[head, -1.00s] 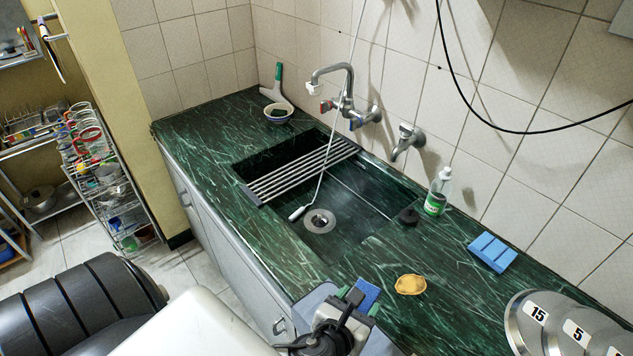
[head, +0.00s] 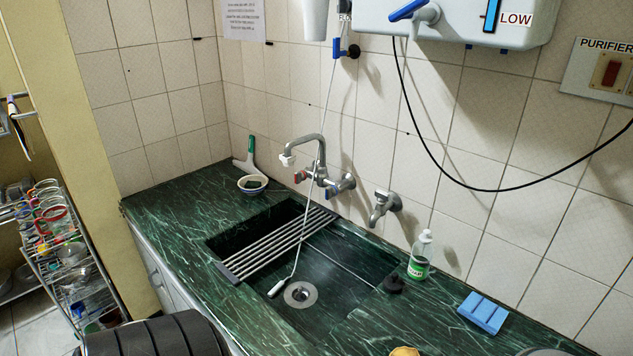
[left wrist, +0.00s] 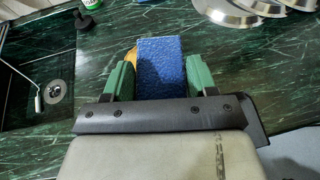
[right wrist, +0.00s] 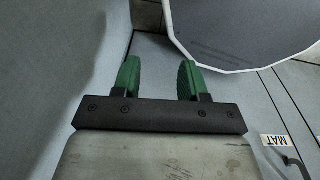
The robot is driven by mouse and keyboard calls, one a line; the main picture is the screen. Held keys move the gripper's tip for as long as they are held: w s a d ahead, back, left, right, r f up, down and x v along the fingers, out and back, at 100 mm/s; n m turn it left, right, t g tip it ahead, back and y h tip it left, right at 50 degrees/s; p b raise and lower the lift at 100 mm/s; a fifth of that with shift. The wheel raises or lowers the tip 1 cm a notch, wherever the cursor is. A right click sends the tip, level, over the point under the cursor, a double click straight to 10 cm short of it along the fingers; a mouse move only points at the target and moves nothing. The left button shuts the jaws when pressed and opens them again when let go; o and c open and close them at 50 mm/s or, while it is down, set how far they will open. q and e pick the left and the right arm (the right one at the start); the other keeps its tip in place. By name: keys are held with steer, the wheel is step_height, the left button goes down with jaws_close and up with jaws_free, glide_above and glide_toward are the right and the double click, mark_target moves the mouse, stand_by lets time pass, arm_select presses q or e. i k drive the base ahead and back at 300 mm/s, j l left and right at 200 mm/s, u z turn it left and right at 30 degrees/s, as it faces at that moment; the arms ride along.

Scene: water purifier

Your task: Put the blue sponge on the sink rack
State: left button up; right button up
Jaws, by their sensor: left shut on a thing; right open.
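The blue sponge (left wrist: 163,72) is dark blue and rough, and stands between the green fingers of my left gripper (left wrist: 161,62) in the left wrist view. That gripper is shut on it, above the green counter. The sink rack (head: 280,244), a row of metal bars, lies across the left part of the sink in the head view. The sink edge shows at the left of the left wrist view. My right gripper (right wrist: 159,64) is open and empty in the right wrist view. Neither gripper shows in the head view.
The sink basin (head: 335,290) is open right of the rack, with a white-ended hose (head: 284,282) hanging into it. A faucet (head: 306,150) stands behind. A bowl (head: 252,184), soap bottle (head: 420,256) and light blue block (head: 482,312) sit on the counter.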

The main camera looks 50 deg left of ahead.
mark_target(291, 232)
steer(key=k+j+z, duration=0.2)
steer(key=j, duration=0.25)
steer(key=j+z, duration=0.2)
steer(key=j, duration=0.25)
steer(key=k+j+z, duration=0.2)
steer(key=j, duration=0.25)
steer(key=k+j+z, duration=0.2)
steer(key=j, duration=0.2)
steer(key=k+j, duration=0.15)
steer(key=j, duration=0.25)
steer(key=k+j, duration=0.15)
steer(key=j, duration=0.2)
steer(key=k+j, duration=0.15)
steer(key=j, duration=0.25)
steer(key=k+j+z, duration=0.1)
steer(key=j, duration=0.3)
steer(key=k+j, duration=0.2)
steer(key=j, duration=0.15)
